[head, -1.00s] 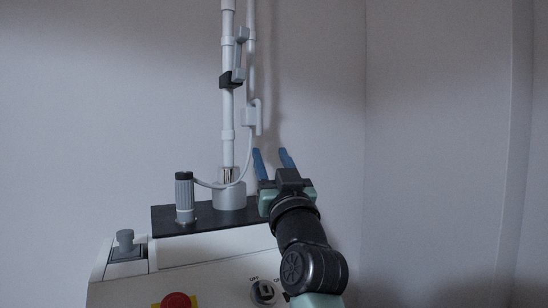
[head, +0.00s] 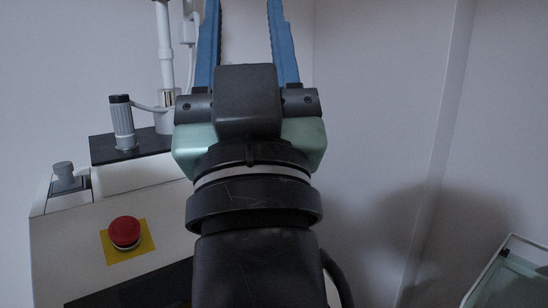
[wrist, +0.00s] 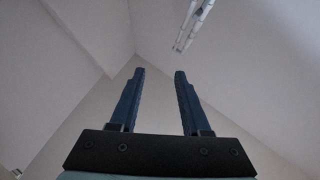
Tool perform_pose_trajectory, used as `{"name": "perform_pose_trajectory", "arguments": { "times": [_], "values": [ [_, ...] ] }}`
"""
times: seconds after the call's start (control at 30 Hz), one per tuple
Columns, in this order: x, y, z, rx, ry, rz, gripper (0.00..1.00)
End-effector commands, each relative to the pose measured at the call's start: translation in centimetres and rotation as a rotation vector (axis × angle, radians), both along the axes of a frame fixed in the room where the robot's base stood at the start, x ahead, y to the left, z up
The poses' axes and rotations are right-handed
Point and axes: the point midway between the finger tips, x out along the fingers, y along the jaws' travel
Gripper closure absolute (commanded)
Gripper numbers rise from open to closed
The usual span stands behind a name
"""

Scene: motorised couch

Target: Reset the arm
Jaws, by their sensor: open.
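My gripper (head: 243,40) is close to the head camera and points upward in the head view. Its two blue fingers are apart, with nothing between them. My arm below it hides part of the white machine. In the wrist view my gripper (wrist: 160,95) is also open and empty, with walls and ceiling beyond the fingertips.
A white machine (head: 60,245) with a red emergency button (head: 125,232) stands at the left. A black plate on it carries a grey cylindrical connector (head: 122,122) and a white pole (head: 164,45). A glass-topped frame (head: 510,275) is at the lower right. The wall area at right is clear.

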Motion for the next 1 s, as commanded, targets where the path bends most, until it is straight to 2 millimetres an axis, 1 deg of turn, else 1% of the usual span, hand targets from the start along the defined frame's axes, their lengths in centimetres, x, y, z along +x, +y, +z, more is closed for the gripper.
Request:
{"name": "perform_pose_trajectory", "arguments": {
  "times": [0.03,0.13,0.2,0.37,0.47,0.5,0.6,0.7,0.83,1.0],
  "values": [
    [-1.9,-0.8,0.1,0.014,-0.017,-0.028,0.53],
    [-5.4,-2.5,0.2,0.044,-0.05,-0.086,0.53],
    [-5.1,-2.4,2.9,0.044,-0.047,-0.085,0.53],
    [-5.0,-2.4,6.7,0.042,-0.047,-0.083,0.53],
    [-5.0,-2.3,9.4,0.042,-0.047,-0.082,0.53],
    [-5.0,-2.3,10.6,0.042,-0.047,-0.082,0.53],
    [-5.0,-2.3,13.5,0.041,-0.047,-0.082,0.53],
    [-5.0,-2.3,15.7,0.04,-0.047,-0.081,0.53],
    [-4.9,-2.3,17.4,0.04,-0.047,-0.081,0.53],
    [-4.9,-2.3,17.9,0.04,-0.047,-0.081,0.53]
  ]
}}
